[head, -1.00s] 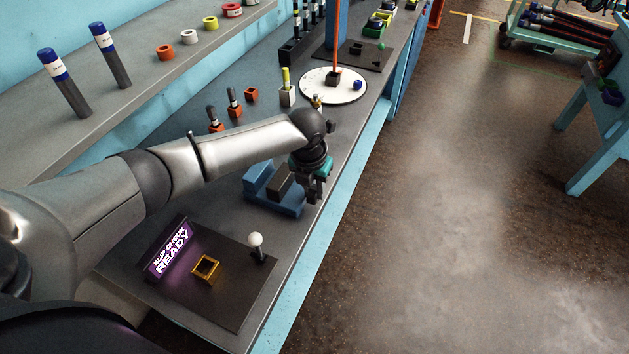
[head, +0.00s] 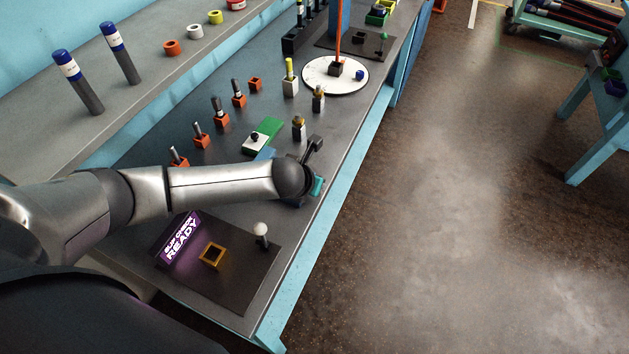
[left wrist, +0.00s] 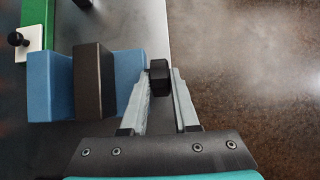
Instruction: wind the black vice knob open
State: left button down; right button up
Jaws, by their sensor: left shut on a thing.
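The blue vice (left wrist: 48,85) with its dark grey jaw block (left wrist: 93,80) fills the left of the left wrist view. In the head view only small blue parts (head: 266,153) show behind my left arm. The black vice knob (left wrist: 159,76) sits at the vice's right side. My left gripper (left wrist: 160,85) has one finger on each side of the knob and is shut on it. My right gripper is in neither view.
A green and white block with a black knob (head: 262,137) lies just beyond the vice. Orange holders (head: 201,141) stand to the left. Nearer is the slip check panel (head: 181,239) with a white-topped lever (head: 261,233). The bench's blue edge (head: 300,270) drops to open floor on the right.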

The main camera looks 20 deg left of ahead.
pick_arm(q)
jog(key=shift+w+r, duration=0.15)
jog(key=c, duration=0.7)
grip_release()
jog(key=shift+o, duration=0.2)
jog(key=p+v, duration=0.2)
jog(key=v, duration=1.3)
jog(key=shift+s, duration=0.25)
